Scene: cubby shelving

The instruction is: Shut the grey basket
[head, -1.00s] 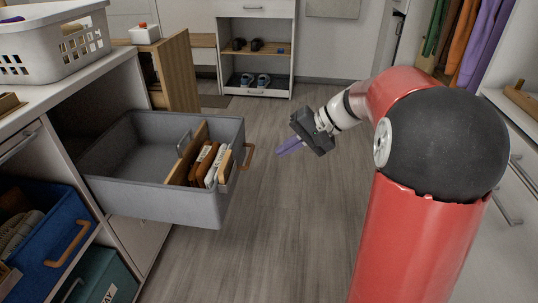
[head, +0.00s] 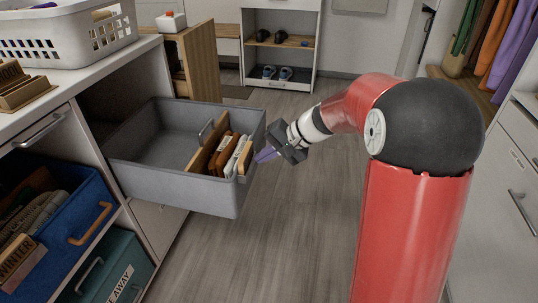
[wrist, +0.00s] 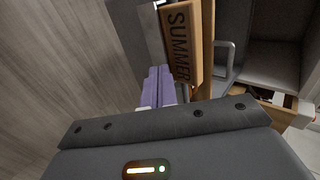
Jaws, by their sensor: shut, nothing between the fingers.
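The grey basket (head: 172,188) sticks well out of its cubby in the shelving on the left, in the head view. It holds a wooden divider (head: 207,143) and several upright wooden and white pieces. My gripper (head: 266,155) is shut and empty, with its purple fingers at the basket's outer end. In the wrist view the closed fingers (wrist: 158,88) point at the basket's grey wall (wrist: 138,28), beside a board marked "SUMMER" (wrist: 181,42). I cannot tell whether they touch the basket.
A blue basket (head: 88,200) and a teal basket (head: 128,250) sit in cubbies below. A white laundry basket (head: 70,42) stands on the countertop. Wooden floor (head: 290,225) is clear between the shelving and my arm. White drawers (head: 505,190) stand at the right.

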